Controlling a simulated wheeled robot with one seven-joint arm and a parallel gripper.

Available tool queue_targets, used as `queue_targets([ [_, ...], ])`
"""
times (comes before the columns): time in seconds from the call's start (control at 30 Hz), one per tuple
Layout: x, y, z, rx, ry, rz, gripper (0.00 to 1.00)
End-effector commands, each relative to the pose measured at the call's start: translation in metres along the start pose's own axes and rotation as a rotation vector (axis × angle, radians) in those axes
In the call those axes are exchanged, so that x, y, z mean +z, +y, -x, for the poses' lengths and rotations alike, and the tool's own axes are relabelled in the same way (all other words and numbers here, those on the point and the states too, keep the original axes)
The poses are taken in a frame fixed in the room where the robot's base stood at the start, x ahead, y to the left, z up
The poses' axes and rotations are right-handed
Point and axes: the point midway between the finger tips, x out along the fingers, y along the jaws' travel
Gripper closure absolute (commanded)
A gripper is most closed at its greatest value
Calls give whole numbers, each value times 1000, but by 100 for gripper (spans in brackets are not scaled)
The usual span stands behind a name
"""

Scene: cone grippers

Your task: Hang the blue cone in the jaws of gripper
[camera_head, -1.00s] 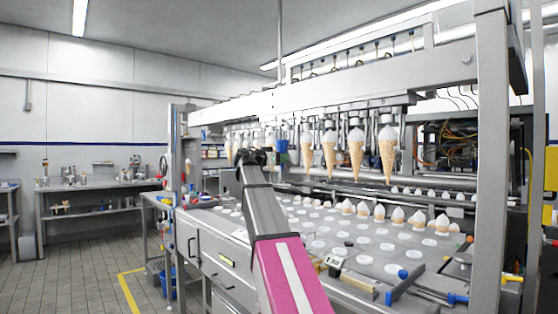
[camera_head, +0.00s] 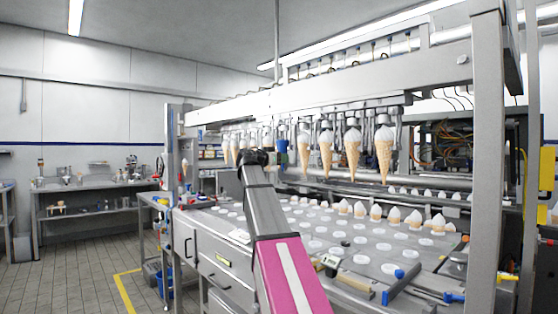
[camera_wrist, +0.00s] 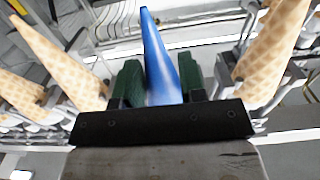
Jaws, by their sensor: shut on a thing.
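The blue cone (camera_wrist: 158,58) is between the dark green finger pads of my gripper (camera_wrist: 156,84) in the wrist view, its narrow tip pointing to the top of the picture. My gripper is shut on it. In the head view a small blue shape, apparently the cone (camera_head: 282,145), shows at the end of my arm, level with the row of hanging cones. My fingers are mostly hidden there behind my dark wrist. The machine's jaw for the cone is not clear, and I cannot tell whether the cone touches it.
Wafer cones with white tops (camera_head: 353,155) hang tip down from the machine's overhead beam (camera_head: 330,95), on both sides of the blue cone. In the wrist view, tan cones (camera_wrist: 268,50) flank my gripper closely. Below is a metal plate (camera_head: 385,270) with white round holders and several cones.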

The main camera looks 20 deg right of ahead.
Motion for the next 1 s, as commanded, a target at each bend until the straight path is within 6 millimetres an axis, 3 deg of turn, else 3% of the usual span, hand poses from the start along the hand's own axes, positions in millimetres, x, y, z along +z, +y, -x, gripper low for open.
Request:
queue_targets([
  [0.53, 0, 0, -16, -1, 1, 0, 79],
  [1.0, 0, 0, -17, -1, 1, 0, 80],
])
